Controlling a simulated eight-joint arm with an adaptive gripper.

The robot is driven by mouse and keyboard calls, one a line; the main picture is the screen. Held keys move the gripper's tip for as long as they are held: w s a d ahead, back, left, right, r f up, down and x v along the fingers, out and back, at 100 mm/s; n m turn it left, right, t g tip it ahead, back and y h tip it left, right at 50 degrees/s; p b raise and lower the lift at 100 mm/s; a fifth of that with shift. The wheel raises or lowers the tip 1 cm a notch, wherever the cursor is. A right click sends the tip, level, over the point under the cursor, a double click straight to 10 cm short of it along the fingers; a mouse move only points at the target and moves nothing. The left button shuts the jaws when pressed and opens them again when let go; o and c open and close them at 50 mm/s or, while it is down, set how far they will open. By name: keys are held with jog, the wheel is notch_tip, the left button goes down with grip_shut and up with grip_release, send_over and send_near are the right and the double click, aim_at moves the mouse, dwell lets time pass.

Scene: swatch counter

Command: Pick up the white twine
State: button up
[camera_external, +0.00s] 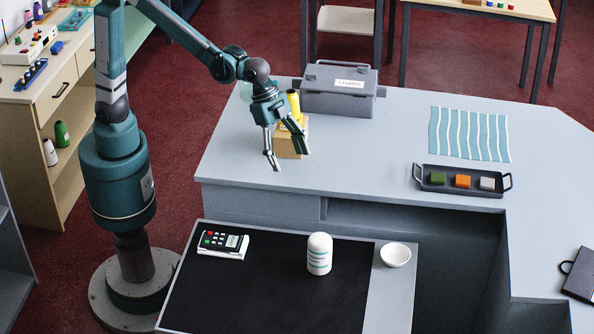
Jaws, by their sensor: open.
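A white, round-topped cylinder with thin teal bands (319,255) stands upright on the black mat of the low front surface. It looks like the white twine, though its texture is too small to tell. My gripper (288,158) is open and points down over the left part of the grey counter, up and to the left of the cylinder in the picture and well apart from it. A tan block (287,146) shows behind and between the fingers, partly hidden. I see nothing held in the fingers.
A yellow item (294,104) stands by the block, partly hidden by my gripper. A grey toolbox (340,97) is behind it. A white bowl (395,255) is right of the cylinder, a remote-like device (223,244) left. A black tray (461,193) holds colored blocks. The mat's middle (275,285) is clear.

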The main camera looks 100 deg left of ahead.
jog(key=w+d+f+m+p, duration=0.2)
jog(key=w+d+f+p, duration=0.15)
jog(key=w+d, duration=0.4)
jog(key=m+g+h+p, duration=0.1)
jog(key=m+g+p, duration=0.1)
send_near(318, 239)
jog(key=x, duration=0.5)
jog(key=shift+a, duration=0.2)
jog(key=shift+d+f, duration=0.35)
jog(key=shift+f, duration=0.1)
jog(key=shift+x, duration=1.25)
jog(key=shift+w, duration=0.1)
jog(key=shift+b+x, duration=0.3)
jog(key=shift+x, duration=2.25)
jog(key=shift+w+a, duration=0.15)
